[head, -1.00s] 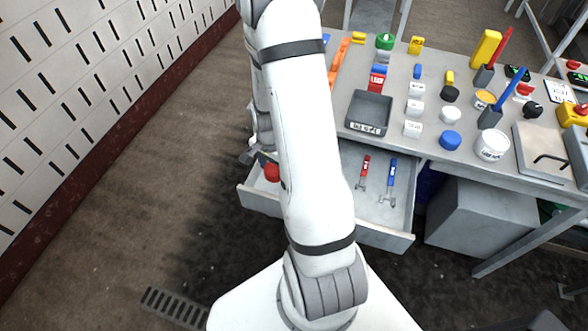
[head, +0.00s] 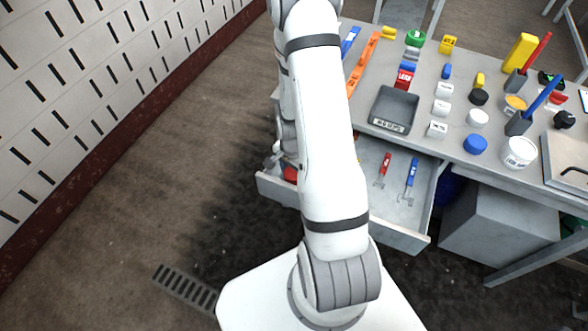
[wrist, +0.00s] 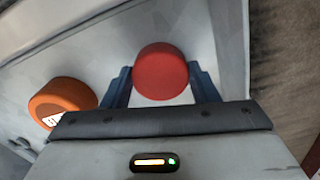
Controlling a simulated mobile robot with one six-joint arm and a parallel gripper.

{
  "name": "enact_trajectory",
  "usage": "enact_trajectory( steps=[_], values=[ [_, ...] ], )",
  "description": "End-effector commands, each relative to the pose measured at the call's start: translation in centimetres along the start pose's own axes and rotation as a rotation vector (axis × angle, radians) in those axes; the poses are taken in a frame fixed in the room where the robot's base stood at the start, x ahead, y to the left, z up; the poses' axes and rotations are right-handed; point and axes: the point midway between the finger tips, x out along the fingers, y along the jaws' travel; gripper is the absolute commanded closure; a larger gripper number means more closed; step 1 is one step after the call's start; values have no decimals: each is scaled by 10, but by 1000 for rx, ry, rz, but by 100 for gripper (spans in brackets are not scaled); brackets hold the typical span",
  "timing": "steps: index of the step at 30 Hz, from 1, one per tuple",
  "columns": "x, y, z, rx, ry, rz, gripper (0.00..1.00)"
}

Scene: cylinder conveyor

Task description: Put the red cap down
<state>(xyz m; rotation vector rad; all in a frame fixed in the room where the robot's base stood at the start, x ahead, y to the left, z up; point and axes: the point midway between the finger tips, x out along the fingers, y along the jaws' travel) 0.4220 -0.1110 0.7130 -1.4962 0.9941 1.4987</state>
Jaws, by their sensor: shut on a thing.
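The red cap (wrist: 161,72) sits between the two blue fingers of my gripper (wrist: 160,85) in the wrist view. My gripper is shut on it, with the fingers at its left and right sides. Below it is the pale floor of the open drawer (wrist: 115,45). I cannot tell whether the cap touches that floor. In the head view a sliver of the red cap (head: 290,174) shows behind the front wall of the drawer (head: 400,238), at its left end. My arm hides much of the drawer there.
An orange cap (wrist: 62,100) with a white label lies left of my gripper in the wrist view. A red wrench (head: 383,170) and a blue wrench (head: 410,180) lie in the drawer's right part. A grey tray (head: 394,107) and several caps stand on the bench above.

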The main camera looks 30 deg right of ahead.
Motion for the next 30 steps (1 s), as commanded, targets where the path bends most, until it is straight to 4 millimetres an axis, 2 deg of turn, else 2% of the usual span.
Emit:
enact_trajectory(
  steps=[1, 9, 20, 23, 30],
  values=[
    [2, 0, 0, 0, 0, 0, 45],
    [1, 0, 0, -1, 0, 0, 24],
    [-6, -1, 0, -2, 1, -1, 24],
    [-18, -2, 0, -2, 3, -4, 24],
    [-63, -2, 0, -3, 4, -4, 24]
  ],
)
